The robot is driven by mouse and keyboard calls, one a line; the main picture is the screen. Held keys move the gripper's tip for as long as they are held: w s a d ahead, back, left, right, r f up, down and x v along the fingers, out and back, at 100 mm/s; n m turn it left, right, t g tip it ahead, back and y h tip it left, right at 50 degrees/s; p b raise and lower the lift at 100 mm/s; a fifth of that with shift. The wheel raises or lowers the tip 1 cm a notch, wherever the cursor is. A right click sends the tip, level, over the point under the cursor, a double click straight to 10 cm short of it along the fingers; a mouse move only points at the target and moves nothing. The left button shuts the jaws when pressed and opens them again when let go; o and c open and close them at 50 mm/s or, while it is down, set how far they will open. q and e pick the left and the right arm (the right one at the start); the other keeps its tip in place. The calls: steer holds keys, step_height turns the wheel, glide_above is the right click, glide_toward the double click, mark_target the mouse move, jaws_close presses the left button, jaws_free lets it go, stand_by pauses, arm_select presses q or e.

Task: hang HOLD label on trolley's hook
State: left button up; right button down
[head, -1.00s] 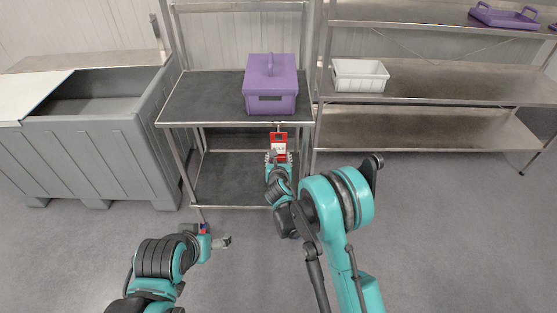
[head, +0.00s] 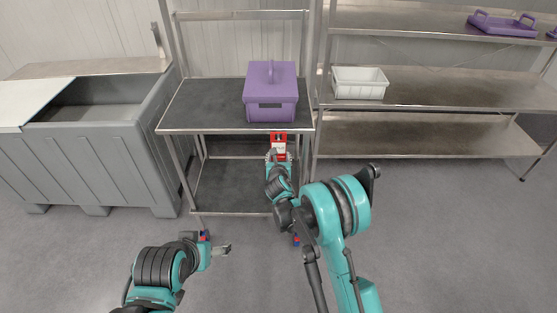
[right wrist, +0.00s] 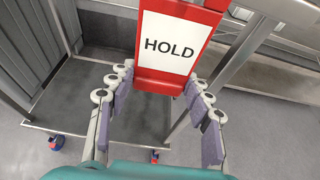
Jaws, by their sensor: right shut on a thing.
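The HOLD label (head: 279,141) is a red plate with a white panel, upright just below the trolley's upper front edge. In the right wrist view the label (right wrist: 168,48) fills the top middle and its black word HOLD is readable. My right gripper (head: 279,157) is shut on the label's lower part, with fingers (right wrist: 162,88) on both sides. The metal trolley (head: 200,108) has two dark decks. Its hook is not clear now; the label's top lies where the front rail is. I cannot tell whether they touch.
A purple lidded box (head: 270,97) stands on the upper deck, right above the label. A grey bin (head: 95,150) stands left of the trolley. A steel rack (head: 430,90) on the right carries a white tub (head: 359,83) and a purple tray (head: 501,25). The floor in front is clear.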

steer(key=shift+w+f, duration=0.1)
steer(key=shift+f, duration=0.75)
stand_by(0.7)
steer(key=c, duration=0.6)
jaws_free()
steer(key=v, duration=1.2)
